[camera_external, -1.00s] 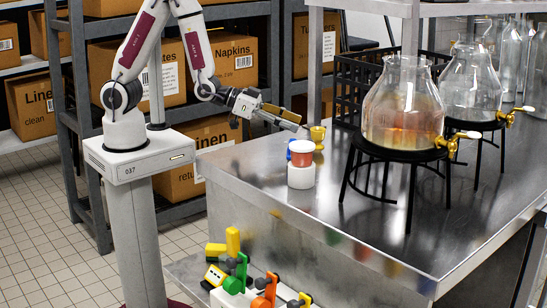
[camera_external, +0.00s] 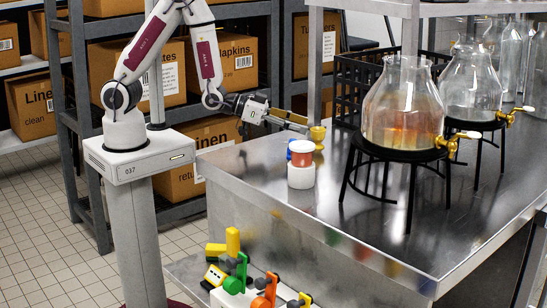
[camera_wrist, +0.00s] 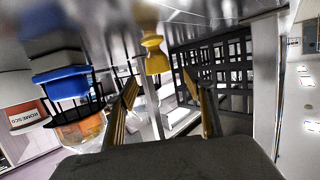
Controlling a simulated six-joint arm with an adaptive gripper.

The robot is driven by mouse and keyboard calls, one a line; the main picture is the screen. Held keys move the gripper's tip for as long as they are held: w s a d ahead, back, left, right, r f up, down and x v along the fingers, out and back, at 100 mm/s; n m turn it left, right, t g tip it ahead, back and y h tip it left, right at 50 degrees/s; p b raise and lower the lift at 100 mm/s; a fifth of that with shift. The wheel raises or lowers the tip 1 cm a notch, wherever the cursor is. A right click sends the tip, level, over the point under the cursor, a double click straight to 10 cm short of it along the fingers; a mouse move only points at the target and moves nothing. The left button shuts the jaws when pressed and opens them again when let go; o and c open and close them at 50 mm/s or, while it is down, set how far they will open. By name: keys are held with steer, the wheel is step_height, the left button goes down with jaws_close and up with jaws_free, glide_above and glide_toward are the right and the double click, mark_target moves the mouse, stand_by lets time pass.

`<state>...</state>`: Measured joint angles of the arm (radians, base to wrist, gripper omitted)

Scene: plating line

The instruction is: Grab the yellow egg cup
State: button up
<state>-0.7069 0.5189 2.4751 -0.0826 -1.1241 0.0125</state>
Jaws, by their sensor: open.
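The yellow egg cup (camera_external: 318,138) stands on the steel counter (camera_external: 245,180), near its far left edge. In the wrist view the yellow egg cup (camera_wrist: 155,55) appears at upper centre, just beyond the fingertips and roughly in line with the gap between them. My gripper (camera_external: 303,124) reaches in from the left with its fingertips close to the cup; whether they overlap it is hard to tell from outside. In the wrist view both fingers of my gripper (camera_wrist: 161,86) are spread, with nothing held between them.
Glass dispensers (camera_external: 402,110) on black stands fill the right. A black crate (camera_external: 360,85) is behind.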

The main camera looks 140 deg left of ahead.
mark_target(318, 130)
steer(key=shift+w+a+f, duration=0.15)
steer(key=shift+w+a, duration=0.2)
steer(key=shift+x, duration=2.6)
steer(key=shift+w+d, duration=0.1)
steer(key=shift+w, duration=0.05)
steer(key=shift+c, duration=0.4)
steer(key=c, duration=1.1)
